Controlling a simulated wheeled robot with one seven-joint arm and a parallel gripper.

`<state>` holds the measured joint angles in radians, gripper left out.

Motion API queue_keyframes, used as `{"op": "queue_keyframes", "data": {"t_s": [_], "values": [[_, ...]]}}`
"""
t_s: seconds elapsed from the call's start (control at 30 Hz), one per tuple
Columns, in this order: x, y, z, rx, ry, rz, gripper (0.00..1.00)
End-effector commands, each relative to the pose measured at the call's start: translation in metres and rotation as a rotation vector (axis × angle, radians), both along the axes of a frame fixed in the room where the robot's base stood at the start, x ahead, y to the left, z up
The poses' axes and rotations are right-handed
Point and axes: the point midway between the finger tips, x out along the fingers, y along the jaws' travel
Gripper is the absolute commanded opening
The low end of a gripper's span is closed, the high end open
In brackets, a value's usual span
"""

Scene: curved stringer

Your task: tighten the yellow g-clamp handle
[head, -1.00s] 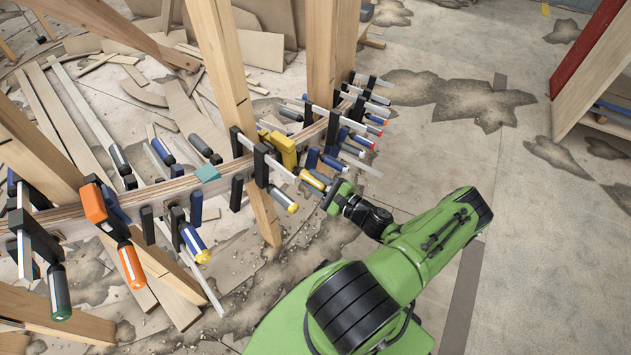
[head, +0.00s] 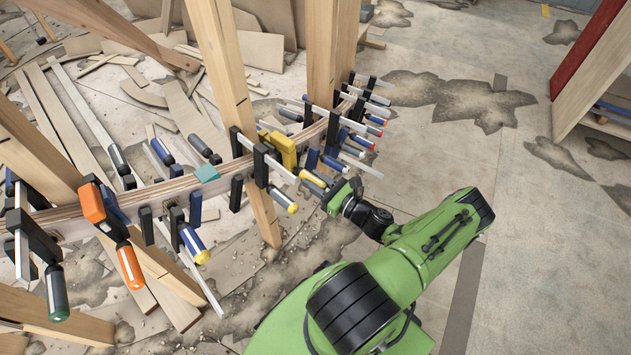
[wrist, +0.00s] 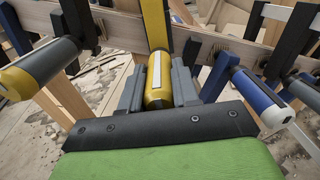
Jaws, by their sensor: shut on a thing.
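The yellow g-clamp (head: 285,149) sits on the curved stringer (head: 155,190), its yellow body at the edge beside an upright post. Its yellow handle (wrist: 157,95) points toward me in the wrist view, with a pale stripe facing the camera. My gripper (wrist: 158,88) has its two grey fingers on either side of this handle and is shut on it. In the head view my gripper (head: 329,188) is at the outer end of the handle, which it partly hides.
A black-and-yellow clamp handle (wrist: 40,68) is close left of my gripper, and a blue one (wrist: 255,98) is close right. Several more clamps line the stringer, including an orange one (head: 92,203). Open floor (head: 420,150) is to the right.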

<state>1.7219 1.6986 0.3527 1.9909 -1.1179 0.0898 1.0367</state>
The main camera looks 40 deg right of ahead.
Motion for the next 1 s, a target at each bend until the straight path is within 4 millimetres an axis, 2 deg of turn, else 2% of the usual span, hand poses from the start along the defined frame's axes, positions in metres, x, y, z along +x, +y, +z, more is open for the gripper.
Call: {"op": "queue_keyframes", "data": {"t_s": [0.57,0.6,0.73,1.0], "values": [[-0.0003,-0.0003,-0.0007,0.029,0.005,-0.001,0.0],[-0.0003,-0.0003,-0.0007,0.029,0.005,-0.001,0.36],[-0.0002,-0.0003,-0.0005,0.029,0.005,-0.001,0.56],[-0.0011,-0.0004,-0.0001,0.028,0.004,-0.001,0.56]]}}
